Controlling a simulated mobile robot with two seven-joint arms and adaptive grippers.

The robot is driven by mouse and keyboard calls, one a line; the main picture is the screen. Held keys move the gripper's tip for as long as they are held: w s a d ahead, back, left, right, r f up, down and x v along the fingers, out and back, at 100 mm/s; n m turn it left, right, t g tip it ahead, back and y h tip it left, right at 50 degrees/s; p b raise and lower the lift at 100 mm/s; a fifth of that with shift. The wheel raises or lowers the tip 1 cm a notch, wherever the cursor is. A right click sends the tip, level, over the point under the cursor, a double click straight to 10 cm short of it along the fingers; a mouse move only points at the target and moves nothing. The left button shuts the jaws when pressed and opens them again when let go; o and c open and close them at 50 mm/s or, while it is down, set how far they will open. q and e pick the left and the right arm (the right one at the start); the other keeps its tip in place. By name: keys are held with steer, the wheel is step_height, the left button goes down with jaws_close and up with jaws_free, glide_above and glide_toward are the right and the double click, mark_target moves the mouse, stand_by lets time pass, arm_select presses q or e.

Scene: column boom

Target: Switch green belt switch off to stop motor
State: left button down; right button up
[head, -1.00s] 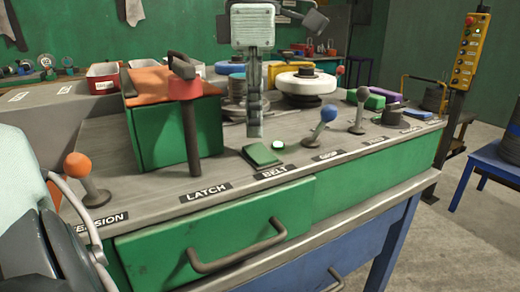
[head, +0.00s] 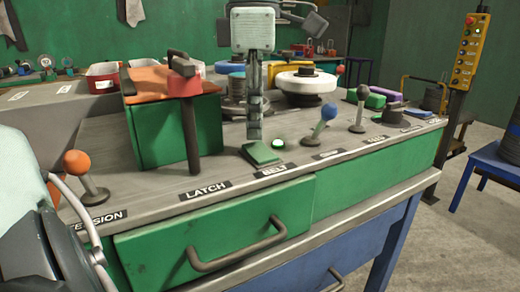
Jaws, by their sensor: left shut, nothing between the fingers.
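The green belt switch (head: 262,153) is a flat green rocker on the grey console top, behind the BELT label (head: 273,171). A small lit, whitish-green lamp (head: 278,143) sits just right of it. My left gripper (head: 254,137) points straight down with its dark fingers shut and empty. Its tips are at the far edge of the switch and hide a little of it. They look very close to it or touching; I cannot tell which. My right gripper is not in view.
A red-topped latch lever (head: 191,125) and a green box (head: 150,135) stand left of the switch. A blue-knobbed lever (head: 322,125) stands to the right. An orange-knobbed lever (head: 85,175) is at the front left. Green drawers (head: 200,250) are below.

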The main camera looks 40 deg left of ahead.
mark_target(255, 145)
arm_select(q)
steer(key=shift+f+b, duration=0.45)
steer(key=shift+f, duration=0.3)
steer(key=shift+r, duration=0.1)
step_height(255, 145, up, 2)
steer(key=shift+r+p, duration=0.25)
steer(key=shift+p, duration=0.9)
steer(key=shift+r+p, duration=0.45)
steer(key=shift+r, duration=1.75)
